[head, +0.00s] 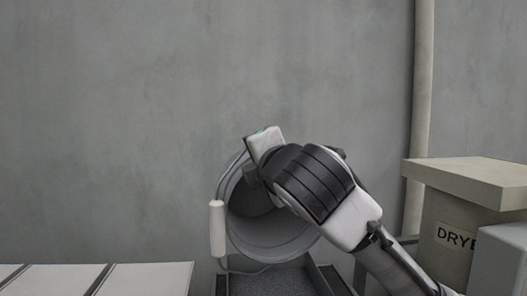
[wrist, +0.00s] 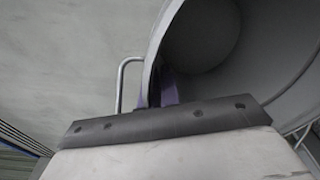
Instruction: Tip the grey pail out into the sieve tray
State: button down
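The grey pail (head: 272,241) is tipped on its side in the head view, its round mouth facing the camera. Its wire handle with a white grip (head: 217,228) hangs at the left. In the wrist view the pail (wrist: 282,50) fills the upper right and its dark inside looks empty where visible. My gripper (wrist: 156,93) is shut on the pail's rim, with purple pads either side of the wall. In the head view my wrist hides the fingers. The sieve tray (head: 222,286) lies below the pail, with a dark speckled floor; I cannot tell whether that is mesh or poured material.
A white slatted surface (head: 150,278) lies at the lower left. A pipe (head: 422,100) runs up the grey wall behind.

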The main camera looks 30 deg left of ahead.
jog(key=a+r+p, duration=0.1)
jog(key=p, duration=0.1)
jog(key=w+r+g+h+p, duration=0.1)
jog(key=r+p, duration=0.1)
jog(key=p, duration=0.1)
jog(key=w+a+r+h+p, duration=0.1)
jog(key=p, duration=0.1)
jog(key=shift+w+a+r, duration=0.25)
jog(key=shift+a+r, duration=0.1)
jog(key=shift+r, duration=0.05)
jog(key=w+a+r+g+h+p, duration=0.3)
jog(key=w+a+r+p, duration=0.1)
jog(key=p, duration=0.9)
jog(key=shift+a+r, duration=0.1)
jog(key=shift+w+a+f+g+h, duration=0.2)
jog(key=shift+a+f+g+h, duration=0.15)
jog(key=shift+g, duration=0.15)
notch_tip(320, 180, down, 10)
jog(key=w+a+g+h, duration=0.3)
jog(key=g+h, duration=0.4)
jog(key=h, duration=0.1)
jog(key=shift+d+r+b, duration=0.1)
jog(key=shift+r+b, duration=0.25)
jog(key=shift+r, duration=1.9)
